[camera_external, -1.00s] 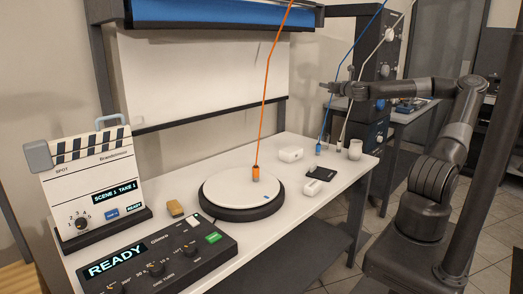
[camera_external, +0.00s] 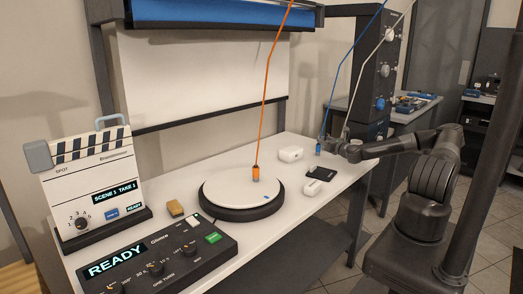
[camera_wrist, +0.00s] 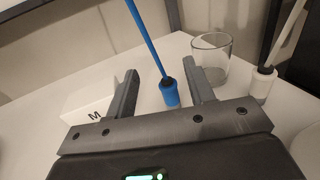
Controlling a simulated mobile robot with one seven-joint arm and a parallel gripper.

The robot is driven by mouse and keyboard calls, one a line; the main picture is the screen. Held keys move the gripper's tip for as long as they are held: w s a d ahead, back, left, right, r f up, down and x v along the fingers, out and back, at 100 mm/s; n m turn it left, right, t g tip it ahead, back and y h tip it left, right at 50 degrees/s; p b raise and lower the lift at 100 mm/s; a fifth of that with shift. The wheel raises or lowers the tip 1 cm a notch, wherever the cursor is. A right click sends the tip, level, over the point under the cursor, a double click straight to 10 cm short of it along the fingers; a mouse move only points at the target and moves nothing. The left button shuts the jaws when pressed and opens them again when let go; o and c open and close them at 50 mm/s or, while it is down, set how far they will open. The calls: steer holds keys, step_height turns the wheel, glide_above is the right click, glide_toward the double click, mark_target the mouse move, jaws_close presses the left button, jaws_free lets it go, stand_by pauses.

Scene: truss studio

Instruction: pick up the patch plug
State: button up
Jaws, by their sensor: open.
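A blue patch plug (camera_external: 318,149) on a blue cord stands at the back of the white table. In the wrist view the blue plug (camera_wrist: 170,93) stands between the two fingers of my gripper (camera_wrist: 160,69), nearer the right finger, with a gap visible on the left. My gripper (camera_external: 334,146) is open and low at the table's back right. An orange plug (camera_external: 256,174) on an orange cord stands on the round turntable. A white plug (camera_wrist: 263,83) stands to the right of my gripper in the wrist view.
A clear glass (camera_wrist: 212,58) stands just beyond the right finger. A white box (camera_wrist: 88,115) marked M lies by the left finger. A black card-like item (camera_external: 321,173) and small white block (camera_external: 312,188) lie nearer. A turntable (camera_external: 215,187) fills the middle.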

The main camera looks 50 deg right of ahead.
mark_target(318, 150)
step_height(318, 150, down, 6)
steer(key=shift+r, duration=0.1)
steer(key=shift+x, duration=3.75)
steer(key=shift+r, duration=0.1)
steer(key=shift+c, duration=0.6)
steer(key=c, duration=0.9)
steer(key=shift+c, duration=0.2)
